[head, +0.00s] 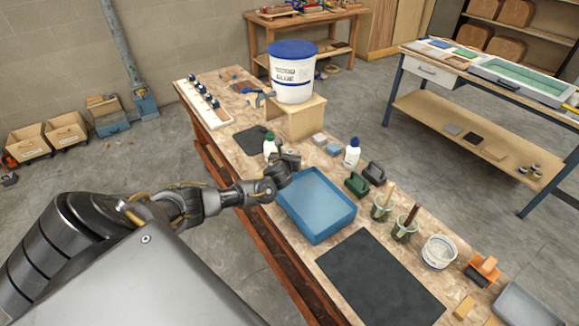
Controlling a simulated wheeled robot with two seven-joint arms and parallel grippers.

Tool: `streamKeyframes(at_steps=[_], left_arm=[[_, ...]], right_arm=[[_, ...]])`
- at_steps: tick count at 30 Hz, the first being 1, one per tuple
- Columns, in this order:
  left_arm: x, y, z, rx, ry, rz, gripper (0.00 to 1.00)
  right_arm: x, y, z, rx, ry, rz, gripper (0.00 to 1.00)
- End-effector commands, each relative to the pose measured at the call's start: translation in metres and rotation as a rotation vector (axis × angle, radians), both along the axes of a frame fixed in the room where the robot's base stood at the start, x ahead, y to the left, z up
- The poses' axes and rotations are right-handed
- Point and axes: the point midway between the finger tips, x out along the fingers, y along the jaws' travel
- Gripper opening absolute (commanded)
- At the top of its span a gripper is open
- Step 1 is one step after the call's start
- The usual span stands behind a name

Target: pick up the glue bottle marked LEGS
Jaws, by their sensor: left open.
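Two small white glue bottles stand on the workbench (338,236). One has a green cap (269,147) and stands just beyond my left gripper. The other has a blue cap (352,154) and stands farther right, behind the blue tray. Their labels are too small to read, so I cannot tell which is marked LEGS. My left gripper (286,158) is open and empty, close beside the green-capped bottle, and covers part of its lower right side. I cannot tell whether they touch. My right gripper is out of view.
A blue tray (318,238) lies right of my left gripper. A big glue bucket (293,75) stands on a wooden stand (297,118) behind. Green and dark clamp-like tools (357,184), brush jars (382,209) and a white tub (438,253) line the right. A dark mat (380,283) lies in front.

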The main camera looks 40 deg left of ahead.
Motion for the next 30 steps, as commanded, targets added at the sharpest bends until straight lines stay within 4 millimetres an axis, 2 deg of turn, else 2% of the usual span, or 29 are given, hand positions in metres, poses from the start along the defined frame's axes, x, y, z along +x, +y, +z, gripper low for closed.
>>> streamKeyframes(at_steps=[2, 13, 30], left_arm=[[0.0, -0.0001, 0.0, 0.0, 0.0, 0.0, 0.48], [-0.0002, -0.0002, 0.0002, 0.0, 0.0, 0.0, 0.01], [0.0004, 0.0001, 0.0061, -0.001, -0.004, 0.0, 0.0]], right_arm=[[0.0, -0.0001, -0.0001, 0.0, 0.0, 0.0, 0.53], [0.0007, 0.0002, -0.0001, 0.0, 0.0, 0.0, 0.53], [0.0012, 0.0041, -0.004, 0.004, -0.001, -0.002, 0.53]])
